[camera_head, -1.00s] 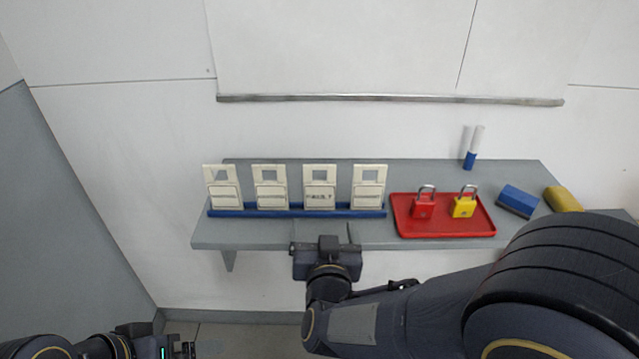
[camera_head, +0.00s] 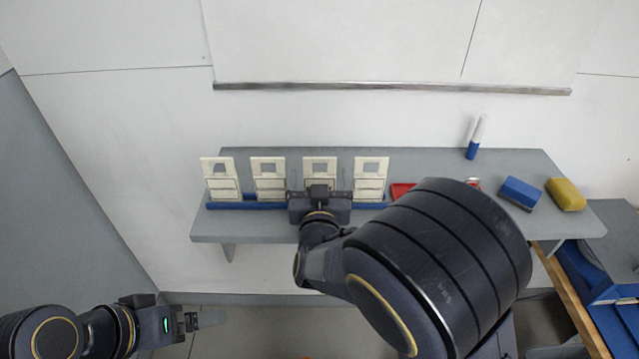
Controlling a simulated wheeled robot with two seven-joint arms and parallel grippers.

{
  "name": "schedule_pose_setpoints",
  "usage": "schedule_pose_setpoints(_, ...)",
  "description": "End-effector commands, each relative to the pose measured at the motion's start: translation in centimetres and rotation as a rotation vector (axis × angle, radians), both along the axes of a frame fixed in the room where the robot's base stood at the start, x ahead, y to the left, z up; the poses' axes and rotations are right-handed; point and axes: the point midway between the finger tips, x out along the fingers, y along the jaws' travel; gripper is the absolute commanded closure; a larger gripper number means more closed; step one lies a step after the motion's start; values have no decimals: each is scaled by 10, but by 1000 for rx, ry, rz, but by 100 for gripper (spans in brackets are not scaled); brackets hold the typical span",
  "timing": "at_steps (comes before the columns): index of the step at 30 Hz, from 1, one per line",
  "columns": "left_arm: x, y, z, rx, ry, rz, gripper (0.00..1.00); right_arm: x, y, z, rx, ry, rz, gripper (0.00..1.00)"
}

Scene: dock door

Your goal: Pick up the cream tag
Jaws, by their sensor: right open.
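Several cream tags stand side by side in a blue rack (camera_head: 247,206) on a grey shelf, each with a window near its top. From the left, they are the first tag (camera_head: 222,186), the second tag (camera_head: 269,184), the third tag (camera_head: 320,165) and the fourth tag (camera_head: 370,189). My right gripper (camera_head: 320,186) is open, in front of the third tag, hiding its lower part and part of the rack. I cannot tell whether it touches the tag. My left gripper (camera_head: 208,319) is low at the left, away from the shelf; its jaw opening is unclear.
My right arm covers most of a red tray (camera_head: 401,190) and its padlocks. A blue-and-white marker (camera_head: 474,140), a blue block (camera_head: 519,193) and a yellow item (camera_head: 565,194) are on the right of the grey shelf (camera_head: 420,160). A metal rail (camera_head: 390,87) runs along the wall above.

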Motion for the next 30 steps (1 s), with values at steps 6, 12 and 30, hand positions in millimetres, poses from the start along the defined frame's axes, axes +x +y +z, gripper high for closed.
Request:
schedule_pose_setpoints(6, 0, 0, 0, 0, 0, 0, 6, 0, 0, 0, 0, 0, 0, 20)
schedule_pose_setpoints(12, 0, 0, 0, 0, 0, 0, 6, 0, 0, 0, 0, 0, 0, 46)
schedule_pose_setpoints(30, 0, 0, -1, 0, 0, 0, 6, 0, 0, 16, 7, -4, 0, 63)
